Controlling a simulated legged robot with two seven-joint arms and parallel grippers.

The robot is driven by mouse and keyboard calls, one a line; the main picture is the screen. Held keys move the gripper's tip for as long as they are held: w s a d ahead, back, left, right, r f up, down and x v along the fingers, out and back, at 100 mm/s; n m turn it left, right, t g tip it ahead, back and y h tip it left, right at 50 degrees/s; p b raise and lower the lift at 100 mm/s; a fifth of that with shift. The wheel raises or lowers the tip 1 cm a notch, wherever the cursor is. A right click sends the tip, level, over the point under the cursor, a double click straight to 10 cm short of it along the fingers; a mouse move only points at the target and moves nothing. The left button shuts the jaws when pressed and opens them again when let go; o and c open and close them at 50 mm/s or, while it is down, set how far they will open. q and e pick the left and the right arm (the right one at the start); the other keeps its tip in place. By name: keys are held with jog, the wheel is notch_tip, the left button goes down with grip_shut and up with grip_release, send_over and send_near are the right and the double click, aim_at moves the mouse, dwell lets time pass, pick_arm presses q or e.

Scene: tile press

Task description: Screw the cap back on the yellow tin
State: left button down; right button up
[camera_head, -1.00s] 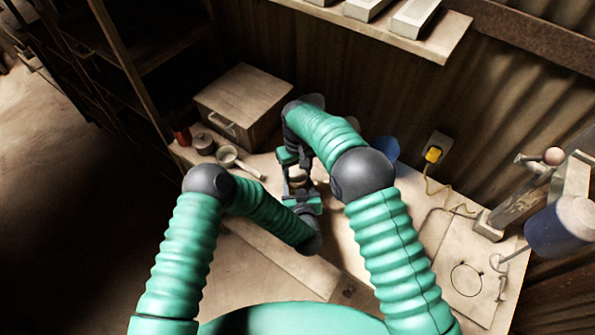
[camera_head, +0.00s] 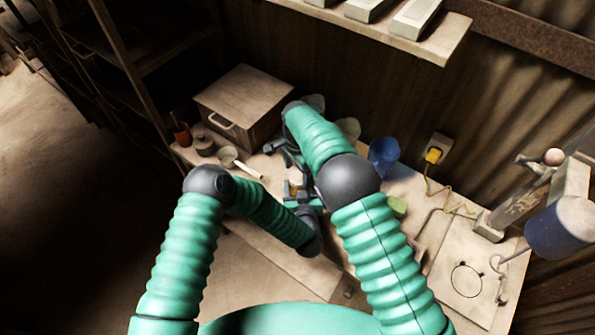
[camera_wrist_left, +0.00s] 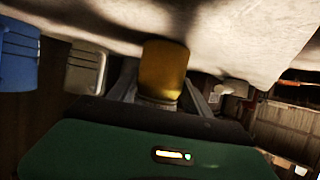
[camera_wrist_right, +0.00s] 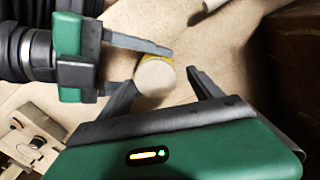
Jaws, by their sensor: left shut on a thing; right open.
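The yellow tin (camera_wrist_left: 163,68) is between the fingers of my left gripper (camera_wrist_left: 160,92) in the left wrist view, its pale, silvery end near the gripper body. In the right wrist view a round pale top (camera_wrist_right: 154,77) faces the camera, with a thin yellow edge of the tin beside it. I cannot tell whether this top is the cap, or how it is seated. My left gripper is shut on the tin. My right gripper (camera_wrist_right: 163,81) is open, its fingers on either side of the pale top. In the head view my right arm largely hides the tin.
A blue cup (camera_head: 383,153) and a green block (camera_head: 398,206) are right of my arms. A yellow plug (camera_head: 434,155) sits in the wall socket.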

pick_arm(q)
jog(key=shift+w+a, duration=0.1)
pick_arm(e)
jog(key=shift+s+d+f, duration=0.1)
jog(key=shift+s+f, duration=0.1)
jog(key=shift+s, duration=0.1)
notch_tip(320, 180, up, 12)
jog(key=shift+w+r, duration=0.15)
jog(key=shift+w, duration=0.1)
pick_arm(q)
jog(key=shift+c, duration=1.9)
grip_release()
jog(key=b+v, duration=0.1)
jog(key=v, duration=1.5)
jog(key=shift+s+b, duration=0.3)
jog(key=shift+s, duration=0.05)
pick_arm(e)
jog(key=shift+f, duration=0.8)
